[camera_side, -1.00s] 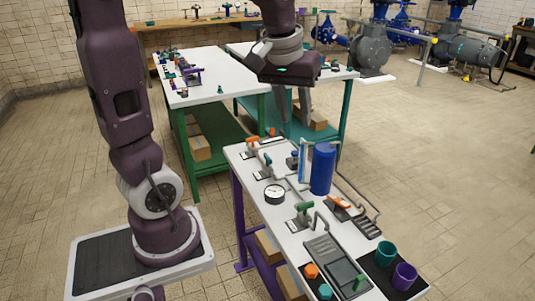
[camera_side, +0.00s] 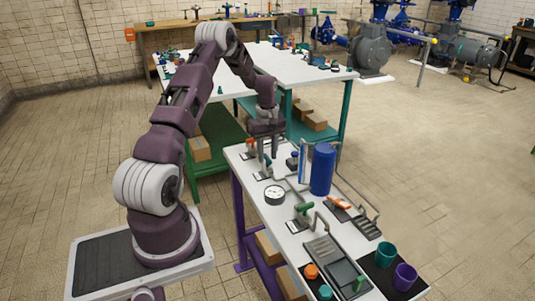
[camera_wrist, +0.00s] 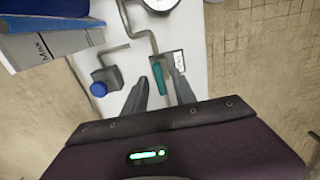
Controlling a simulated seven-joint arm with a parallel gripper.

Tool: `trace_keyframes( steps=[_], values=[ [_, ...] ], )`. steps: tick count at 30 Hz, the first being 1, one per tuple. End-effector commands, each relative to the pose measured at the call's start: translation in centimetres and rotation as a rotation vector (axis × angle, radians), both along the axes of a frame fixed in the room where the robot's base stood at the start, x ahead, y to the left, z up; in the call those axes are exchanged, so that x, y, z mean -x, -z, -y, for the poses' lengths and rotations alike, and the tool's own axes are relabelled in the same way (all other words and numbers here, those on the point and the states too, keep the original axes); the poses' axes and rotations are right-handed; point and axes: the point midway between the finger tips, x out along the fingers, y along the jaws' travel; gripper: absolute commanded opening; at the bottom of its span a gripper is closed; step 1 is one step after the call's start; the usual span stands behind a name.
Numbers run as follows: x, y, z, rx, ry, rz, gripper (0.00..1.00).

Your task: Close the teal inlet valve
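The teal inlet valve has a teal lever handle (camera_wrist: 160,78) on a grey pipe, with a white label plate beside it in the wrist view. In the side view its teal handle (camera_side: 267,160) shows only as a small piece under my gripper (camera_side: 265,148) at the far end of the white bench. In the wrist view my gripper (camera_wrist: 157,88) is open, one finger on each side of the teal handle. Gaps show between handle and fingers. I cannot tell whether the fingertips are down at handle height. The label text is not readable for certain.
A blue-capped grey part (camera_wrist: 99,88) stands left of the fingers. A blue tank (camera_side: 322,168), a gauge (camera_side: 274,194), a green-handled valve (camera_side: 304,209) and an orange lever (camera_side: 340,203) share the bench. An orange-handled part (camera_side: 250,143) is close to my gripper's left.

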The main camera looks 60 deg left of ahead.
Motion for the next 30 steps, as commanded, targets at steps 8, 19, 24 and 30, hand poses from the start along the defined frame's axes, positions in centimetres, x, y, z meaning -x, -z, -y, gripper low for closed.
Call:
trace_keyframes(
  steps=[8, 19, 24, 30],
  values=[
    [-0.01, -0.01, 0.03, 0.000, 0.001, 0.000, 0.15],
    [-0.02, -0.04, 0.04, 0.000, 0.007, 0.000, 0.00],
    [-0.02, -0.04, 0.05, 0.000, 0.051, 0.000, 0.00],
    [-0.02, -0.04, 0.06, 0.001, 0.178, 0.000, 0.00]
  ],
)
